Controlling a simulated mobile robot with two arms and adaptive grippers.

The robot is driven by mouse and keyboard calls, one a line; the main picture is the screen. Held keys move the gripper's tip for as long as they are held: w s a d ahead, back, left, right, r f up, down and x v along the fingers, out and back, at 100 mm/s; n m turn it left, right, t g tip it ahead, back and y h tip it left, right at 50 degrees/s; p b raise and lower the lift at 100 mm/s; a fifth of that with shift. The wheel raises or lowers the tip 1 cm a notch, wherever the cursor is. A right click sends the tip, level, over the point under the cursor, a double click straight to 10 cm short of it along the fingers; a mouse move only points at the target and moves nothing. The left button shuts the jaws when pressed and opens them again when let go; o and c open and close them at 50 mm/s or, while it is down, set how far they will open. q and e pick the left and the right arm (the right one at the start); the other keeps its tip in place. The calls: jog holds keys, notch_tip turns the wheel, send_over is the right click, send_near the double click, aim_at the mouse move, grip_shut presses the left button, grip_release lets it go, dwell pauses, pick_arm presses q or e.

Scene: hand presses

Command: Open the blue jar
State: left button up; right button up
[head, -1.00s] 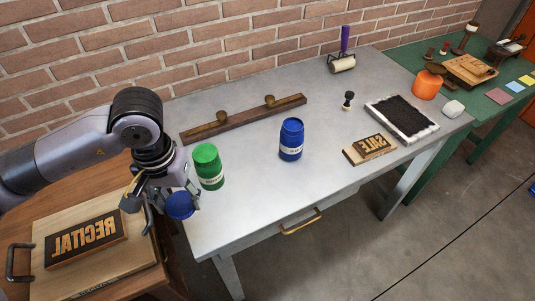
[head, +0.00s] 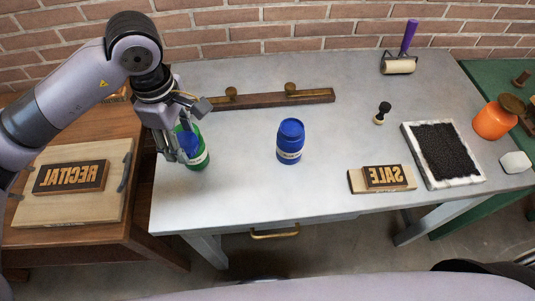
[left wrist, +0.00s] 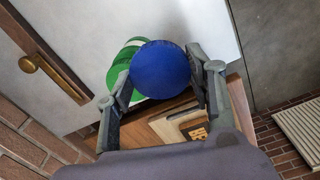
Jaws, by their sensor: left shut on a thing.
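The blue jar (head: 289,147) stands upright on the grey table, near its middle, with a pale label band. I cannot tell whether its top is covered. My left gripper (head: 183,150) is left of it, well apart, shut on a round blue lid (head: 189,143). In the left wrist view the lid (left wrist: 160,68) sits between the two fingers of the gripper (left wrist: 163,76) and shows its flat face. The green jar (head: 198,160) is partly hidden behind the gripper and lid. I cannot tell whether they touch it. My right gripper is out of view.
The grey table (head: 240,190) is clear around the blue jar. A dark wooden bar with knobs (head: 262,100) lies behind. A SALE block (head: 384,178), small stamp (head: 382,113), black ink tray (head: 445,152) and orange jar (head: 494,118) are right.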

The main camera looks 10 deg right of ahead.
pick_arm(q)
jog(key=w+d+r+n, duration=0.2)
jog(key=d+n, duration=0.2)
jog(key=n, duration=0.4)
notch_tip(320, 180, up, 4)
jog(key=f+n, duration=0.1)
jog(key=n, duration=1.6)
send_over(245, 159)
notch_tip(245, 159, down, 18)
jog(key=p, duration=0.3)
jog(key=shift+f, duration=0.2)
jog(key=shift+d+f, duration=0.1)
jog(key=shift+f, duration=0.25)
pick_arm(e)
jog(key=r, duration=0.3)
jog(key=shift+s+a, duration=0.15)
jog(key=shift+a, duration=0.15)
pick_arm(q)
jog(key=shift+f, duration=0.1)
jog(key=shift+f, duration=0.15)
jog(key=o, duration=1.3)
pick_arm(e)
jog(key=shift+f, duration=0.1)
